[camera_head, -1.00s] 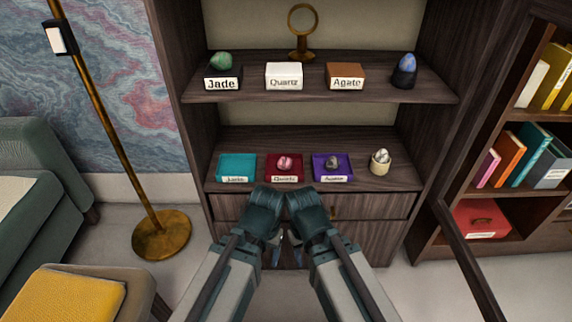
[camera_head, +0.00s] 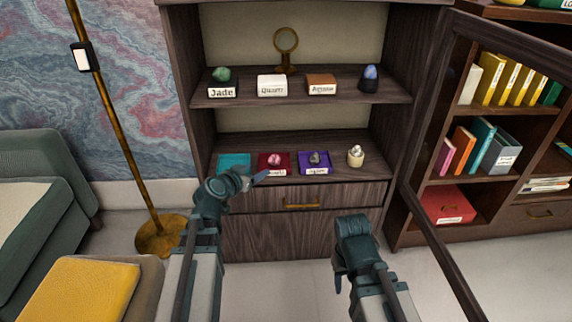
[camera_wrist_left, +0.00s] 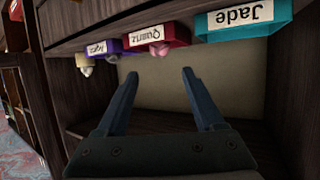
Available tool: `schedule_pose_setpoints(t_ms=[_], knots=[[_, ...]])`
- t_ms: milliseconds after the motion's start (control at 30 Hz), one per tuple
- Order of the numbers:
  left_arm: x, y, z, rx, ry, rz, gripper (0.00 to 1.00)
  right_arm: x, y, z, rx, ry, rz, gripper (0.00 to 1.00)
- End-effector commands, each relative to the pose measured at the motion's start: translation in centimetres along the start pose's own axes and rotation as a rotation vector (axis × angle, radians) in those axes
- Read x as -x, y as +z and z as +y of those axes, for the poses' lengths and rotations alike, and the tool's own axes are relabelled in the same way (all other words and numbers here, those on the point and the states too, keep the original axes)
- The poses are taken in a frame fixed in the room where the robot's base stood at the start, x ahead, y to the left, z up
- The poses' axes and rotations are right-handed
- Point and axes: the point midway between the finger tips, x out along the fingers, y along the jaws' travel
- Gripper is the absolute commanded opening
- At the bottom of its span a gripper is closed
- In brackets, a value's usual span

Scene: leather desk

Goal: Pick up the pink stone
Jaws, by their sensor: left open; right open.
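The pink stone (camera_head: 274,159) sits on the red tray (camera_head: 265,170) labelled Quartz, on the lower shelf. It also shows in the left wrist view (camera_wrist_left: 158,48), where the picture is upside down. My left gripper (camera_head: 262,178) is open and empty, in front of the lower shelf edge near the red tray. Its two fingers (camera_wrist_left: 160,98) are spread apart in the left wrist view, with the stone beyond them. My right gripper (camera_head: 340,280) is low in front of the cabinet, away from the stone; its fingers are mostly hidden.
A teal tray (camera_head: 234,158) and a purple tray (camera_head: 324,169) with a dark stone flank the red tray. A pale stone in a cup (camera_head: 356,156) stands farther right. The upper shelf (camera_head: 230,101) hangs above. A drawer with a brass handle (camera_head: 301,206) is below.

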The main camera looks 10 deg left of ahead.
Motion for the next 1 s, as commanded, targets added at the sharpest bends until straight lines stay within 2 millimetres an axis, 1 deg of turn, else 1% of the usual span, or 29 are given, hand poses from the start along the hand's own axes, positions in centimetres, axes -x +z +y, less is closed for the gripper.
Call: schedule_pose_setpoints(t_ms=[167,267,367,500,633,733,900,1000], knots=[[-0.5,0.1,0.0,0.0,0.001,0.0,0.7,-0.3,0.0,0.0,0.0,0.0,0.0,0.5],[-1.6,0.1,0.0,0.0,0.003,0.0,0.7,-0.7,-0.1,-0.1,-0.001,0.0,0.0,0.5],[-3.2,0.2,0.1,0.0,0.004,-0.001,0.7,-1.4,-0.1,-0.1,-0.003,0.0,0.0,0.5],[-6.0,0.3,0.0,0.0,0.004,-0.001,0.7,-2.5,-0.1,-0.2,-0.005,0.0,0.0,0.5],[-8.2,0.3,0.0,0.0,0.004,-0.002,0.7,-3.3,-0.2,-0.3,-0.008,0.0,0.0,0.5],[-8.8,0.2,0.1,0.0,0.004,-0.002,0.7,-3.4,-0.2,-0.3,-0.009,0.0,0.0,0.5],[-8.8,0.1,0.2,0.0,0.003,-0.002,0.7,-3.4,-0.2,-0.3,-0.009,0.0,0.0,0.5],[-9.6,0.2,0.1,0.0,0.004,-0.002,0.7,-3.8,-0.2,-0.4,-0.01,0.0,0.0,0.5]])
